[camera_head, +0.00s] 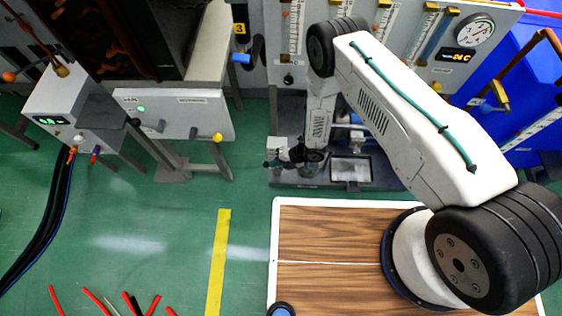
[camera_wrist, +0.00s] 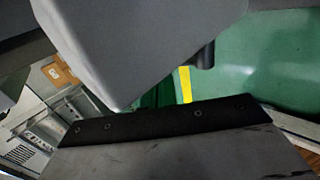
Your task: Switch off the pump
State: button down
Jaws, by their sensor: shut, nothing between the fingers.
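I cannot tell for sure which unit is the pump. A white box (camera_head: 72,105) with a lit green display and hoses at its front stands at the left. A white panel (camera_head: 185,117) with a small green light and a yellow knob (camera_head: 217,138) is right of it. My gripper (camera_head: 270,164) is small in the head view, at the end of my folded white arm, in front of the tall grey panel. It is shut and holds nothing. It appears clear of the white panel and its knob. In the wrist view, large grey surfaces block most of the scene.
The tall grey panel (camera_head: 268,73) carries flow tubes, yellow valves and a round gauge (camera_head: 474,31). A metal frame with a tray (camera_head: 351,170) stands below it. A blue cabinet (camera_head: 530,60) is at the right.

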aim_at(268, 164)
jog(key=shift+a, duration=0.1)
dwell(0.3)
jog(key=shift+a+f+h, duration=0.1)
jog(key=shift+a+h, duration=0.3)
jog(key=shift+h, duration=0.3)
jog(key=shift+a+f+h, duration=0.3)
jog(key=shift+a+h, duration=0.25)
jog(key=shift+h, duration=0.55)
jog(key=h, duration=0.1)
jog(key=a+f+h, duration=0.1)
jog(key=shift+h, duration=0.4)
jog(key=shift+f, duration=0.25)
jog(key=shift+a+f, duration=0.15)
jog(key=shift+a, duration=0.05)
